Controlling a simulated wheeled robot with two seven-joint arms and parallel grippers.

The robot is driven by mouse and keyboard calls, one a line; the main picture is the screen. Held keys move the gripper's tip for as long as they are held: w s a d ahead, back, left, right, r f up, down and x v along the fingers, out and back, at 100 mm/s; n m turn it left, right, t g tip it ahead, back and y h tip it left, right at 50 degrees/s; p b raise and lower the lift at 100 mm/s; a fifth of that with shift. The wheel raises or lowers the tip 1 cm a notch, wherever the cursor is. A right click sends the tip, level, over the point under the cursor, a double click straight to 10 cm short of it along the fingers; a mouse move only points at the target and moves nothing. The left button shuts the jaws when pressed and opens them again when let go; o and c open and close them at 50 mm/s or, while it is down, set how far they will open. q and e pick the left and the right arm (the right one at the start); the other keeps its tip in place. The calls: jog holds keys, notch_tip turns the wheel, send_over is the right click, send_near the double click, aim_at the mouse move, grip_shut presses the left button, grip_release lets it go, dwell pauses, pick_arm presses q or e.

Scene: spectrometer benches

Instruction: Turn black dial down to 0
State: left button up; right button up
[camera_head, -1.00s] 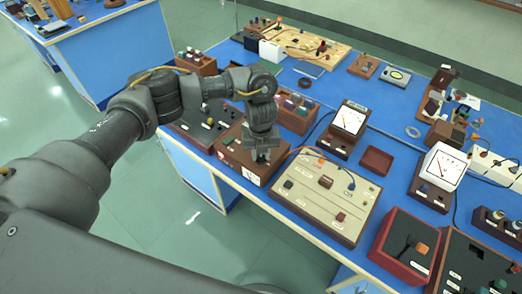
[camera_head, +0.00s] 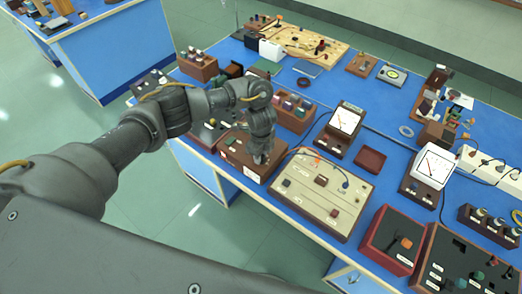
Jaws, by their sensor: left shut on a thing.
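My left arm reaches in from the left, and its left gripper (camera_head: 260,157) points down onto the top of a brown wooden box (camera_head: 237,150) near the front edge of the bench. The gripper is shut on a small knob there, taken as the black dial. The fingers hide the dial, so its setting and any scale marks cannot be read. A white label shows on the front side of the box. My right gripper is not in view.
A beige panel (camera_head: 330,207) with knobs and wires lies right of the box. A rack of bottles (camera_head: 293,115) and a white-faced meter (camera_head: 346,120) stand behind. An empty red tray (camera_head: 370,160) and a red box (camera_head: 395,238) are further right.

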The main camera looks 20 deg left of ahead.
pick_arm(q)
jog(key=shift+r+n+p, duration=0.1)
jog(key=shift+n+p, duration=0.4)
jog(key=shift+n, duration=0.3)
jog(key=o, duration=1)
jog(key=shift+c, duration=0.2)
notch_tip(320, 180, up, 11)
jog(key=p, duration=0.1)
jog(key=shift+f, duration=0.2)
